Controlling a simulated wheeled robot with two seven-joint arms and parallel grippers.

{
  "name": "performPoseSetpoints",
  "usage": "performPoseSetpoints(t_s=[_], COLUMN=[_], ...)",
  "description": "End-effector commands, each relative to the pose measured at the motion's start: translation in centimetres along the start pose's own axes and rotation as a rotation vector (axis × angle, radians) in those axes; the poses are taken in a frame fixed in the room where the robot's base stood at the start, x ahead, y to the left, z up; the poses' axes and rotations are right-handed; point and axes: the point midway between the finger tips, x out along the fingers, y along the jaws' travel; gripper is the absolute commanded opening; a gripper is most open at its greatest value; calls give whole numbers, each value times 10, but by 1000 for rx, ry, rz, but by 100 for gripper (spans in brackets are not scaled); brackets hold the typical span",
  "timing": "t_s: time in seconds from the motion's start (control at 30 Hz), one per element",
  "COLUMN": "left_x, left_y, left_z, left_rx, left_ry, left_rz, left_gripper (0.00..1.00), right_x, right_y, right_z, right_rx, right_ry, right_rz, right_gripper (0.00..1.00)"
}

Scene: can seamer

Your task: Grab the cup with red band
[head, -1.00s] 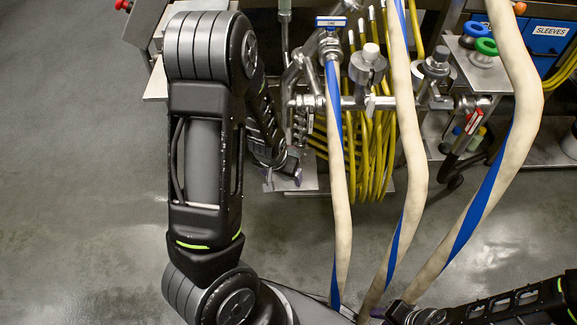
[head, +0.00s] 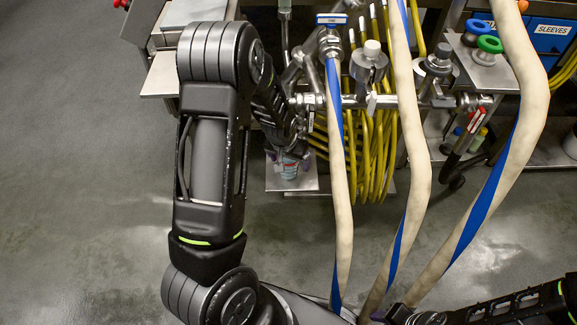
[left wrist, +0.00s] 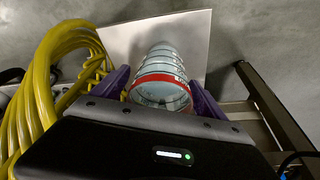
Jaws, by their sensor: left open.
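The cup with the red band (left wrist: 160,82), pale and ribbed, shows in the left wrist view between the two purple fingers of my left gripper (left wrist: 160,92). The fingers are open, one on each side of it; I cannot tell whether either touches it. In the head view the cup (head: 289,171) is small and partly hidden, on a pale metal plate (head: 306,184). My left gripper (head: 286,153) is just behind it there, mostly hidden by my arm. My right arm enters at the lower right, but its gripper cannot be made out.
Yellow hoses (head: 376,150) hang close to the right of the cup, and also show in the left wrist view (left wrist: 45,85). Large cream hoses with blue stripes (head: 408,180) cross the front. Pipes and valves (head: 370,65) stand above. The grey floor at left is open.

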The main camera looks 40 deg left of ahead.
Motion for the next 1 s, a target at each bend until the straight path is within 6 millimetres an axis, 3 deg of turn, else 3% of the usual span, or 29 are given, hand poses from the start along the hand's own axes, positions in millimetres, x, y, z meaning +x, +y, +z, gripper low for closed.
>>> performPoseSetpoints(t_s=[0.57,1.0], left_x=[0,0], left_y=[0,0], left_z=[-1,0], left_rx=[0,0], left_ry=[2,2], left_rz=[0,0], left_gripper=[83,49], right_x=[0,0], right_y=[0,0], right_z=[0,0], right_rx=[0,0], right_ry=[0,0], right_rz=[0,0], right_gripper=[31,31])
